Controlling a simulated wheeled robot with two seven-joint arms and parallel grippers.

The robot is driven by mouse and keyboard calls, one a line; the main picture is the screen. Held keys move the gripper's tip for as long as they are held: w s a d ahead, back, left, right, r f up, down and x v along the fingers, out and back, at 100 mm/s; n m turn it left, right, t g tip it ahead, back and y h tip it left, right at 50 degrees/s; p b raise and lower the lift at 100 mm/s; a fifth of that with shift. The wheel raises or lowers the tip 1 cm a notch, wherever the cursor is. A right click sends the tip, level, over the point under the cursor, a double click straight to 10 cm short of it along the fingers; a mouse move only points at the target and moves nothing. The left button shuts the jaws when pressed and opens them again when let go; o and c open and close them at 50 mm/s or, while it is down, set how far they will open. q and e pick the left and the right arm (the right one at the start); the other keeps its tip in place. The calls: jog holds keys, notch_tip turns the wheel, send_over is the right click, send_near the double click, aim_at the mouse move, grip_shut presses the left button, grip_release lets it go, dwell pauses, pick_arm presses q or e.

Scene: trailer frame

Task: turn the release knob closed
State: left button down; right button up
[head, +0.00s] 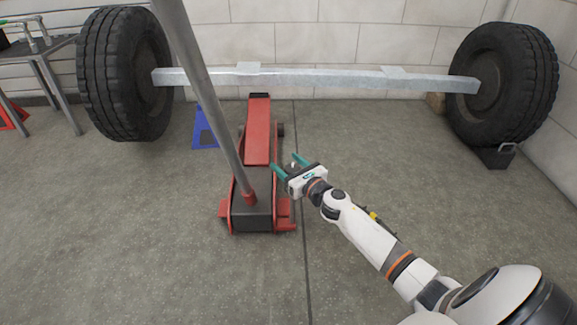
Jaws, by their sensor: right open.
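A red floor jack (258,132) stands on the concrete floor near the middle of the head view. Its long grey handle (203,88) leans up to the left from a dark housing (254,212). My right gripper (287,164) is open, with its teal fingers just right of the jack's body. I cannot tell whether a finger touches the jack. I cannot clearly make out the release knob; it is too small or hidden near the handle's base and my gripper. My left gripper is not in view.
A metal axle beam (315,80) with two big tyres (125,75) (505,83) spans the back. A blue stand (204,131) is behind the jack. A black chock (495,156) lies under the right tyre. A metal table (38,58) is at left. The front floor is clear.

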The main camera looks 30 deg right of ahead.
jog(key=c, duration=1)
jog(key=shift+o, duration=0.2)
